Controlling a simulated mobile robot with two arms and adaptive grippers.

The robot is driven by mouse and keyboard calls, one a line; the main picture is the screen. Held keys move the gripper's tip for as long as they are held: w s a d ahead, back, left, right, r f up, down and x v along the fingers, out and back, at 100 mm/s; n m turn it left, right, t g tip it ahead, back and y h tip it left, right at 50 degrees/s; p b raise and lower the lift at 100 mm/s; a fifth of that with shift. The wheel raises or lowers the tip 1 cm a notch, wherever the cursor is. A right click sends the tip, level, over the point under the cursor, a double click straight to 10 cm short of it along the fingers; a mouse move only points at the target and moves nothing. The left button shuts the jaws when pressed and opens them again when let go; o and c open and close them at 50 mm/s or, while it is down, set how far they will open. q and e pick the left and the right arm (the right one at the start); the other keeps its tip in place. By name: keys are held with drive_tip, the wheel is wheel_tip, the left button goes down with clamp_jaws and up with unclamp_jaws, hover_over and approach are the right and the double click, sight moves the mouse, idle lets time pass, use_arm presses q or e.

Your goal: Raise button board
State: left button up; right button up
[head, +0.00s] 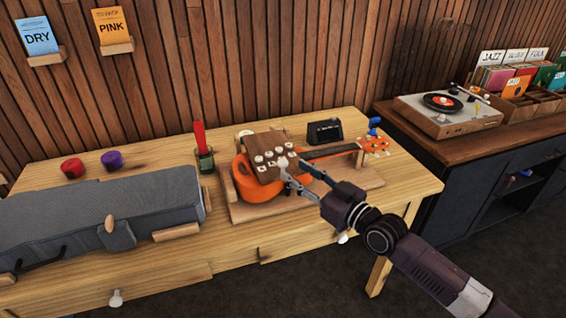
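The button board (263,171) is a brown panel with several white buttons on top. It lies over the body of an orange ukulele (246,187), which rests on a wooden base (240,213) on the workbench. The ukulele's neck points right. My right gripper (287,170) reaches in from the lower right, with its fingertips at the board's right edge beside a white knob. The view does not show clearly whether the fingers are closed on the board. The board covers part of the ukulele's body. My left gripper is not in view.
A grey case (90,225) fills the bench's left side. Behind it are a red lid (72,168) and a purple lid (111,160). A jar with a red tool (203,150) and a black device (324,132) stand near the ukulele. A turntable (446,112) sits on the right cabinet.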

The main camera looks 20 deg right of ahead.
sight(287, 166)
drive_tip(key=x, duration=0.6)
clamp_jaws()
idle(0.3)
